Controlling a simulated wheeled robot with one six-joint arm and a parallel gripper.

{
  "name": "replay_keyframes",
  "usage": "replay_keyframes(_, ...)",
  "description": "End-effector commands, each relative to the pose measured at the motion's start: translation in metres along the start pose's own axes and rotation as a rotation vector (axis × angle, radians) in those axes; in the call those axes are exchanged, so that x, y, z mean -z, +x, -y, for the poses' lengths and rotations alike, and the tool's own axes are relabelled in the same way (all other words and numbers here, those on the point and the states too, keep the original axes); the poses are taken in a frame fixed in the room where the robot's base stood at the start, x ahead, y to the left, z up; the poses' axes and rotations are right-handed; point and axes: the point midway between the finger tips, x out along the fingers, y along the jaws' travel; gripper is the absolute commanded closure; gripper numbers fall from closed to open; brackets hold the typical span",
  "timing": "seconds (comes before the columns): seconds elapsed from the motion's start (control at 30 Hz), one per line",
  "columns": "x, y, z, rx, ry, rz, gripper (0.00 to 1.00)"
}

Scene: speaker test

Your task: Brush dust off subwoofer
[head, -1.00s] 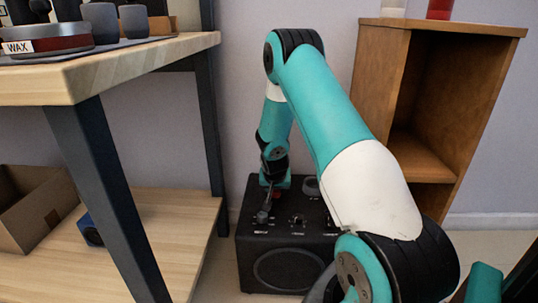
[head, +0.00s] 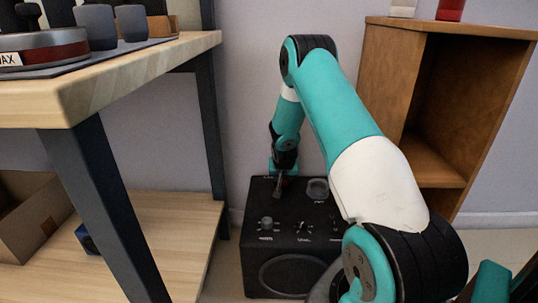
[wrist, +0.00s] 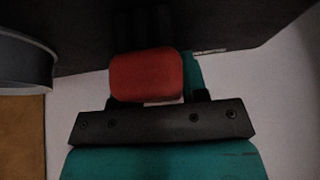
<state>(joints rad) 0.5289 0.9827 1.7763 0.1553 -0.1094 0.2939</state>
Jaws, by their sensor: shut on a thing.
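The subwoofer (head: 285,245) is a black box on the floor with knobs on its top and a round speaker ring on its front. My gripper (head: 281,177) is over the back left of its top. In the wrist view my gripper (wrist: 152,98) is shut on a red block-shaped thing (wrist: 147,75), likely the brush's handle. The brush's bristles are too dark to make out, and I cannot tell whether they touch the top. No dust can be made out on the subwoofer.
A wooden cabinet (head: 385,85) stands right.

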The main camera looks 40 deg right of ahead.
Motion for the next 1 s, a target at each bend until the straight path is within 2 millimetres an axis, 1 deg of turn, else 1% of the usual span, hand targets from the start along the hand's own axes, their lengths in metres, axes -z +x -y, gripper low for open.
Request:
replay_keyframes(0.03,0.011,-0.019,0.004,0.004,-0.003,-0.008,0.82)
replay_keyframes(0.2,0.015,-0.031,0.011,0.008,-0.012,-0.006,0.82)
replay_keyframes(0.6,0.032,-0.062,0.013,0.009,-0.014,-0.005,0.82)
replay_keyframes(0.73,0.035,-0.068,0.013,0.009,-0.014,-0.005,0.82)
replay_keyframes(1.0,0.035,-0.068,0.013,0.009,-0.014,-0.005,0.82)
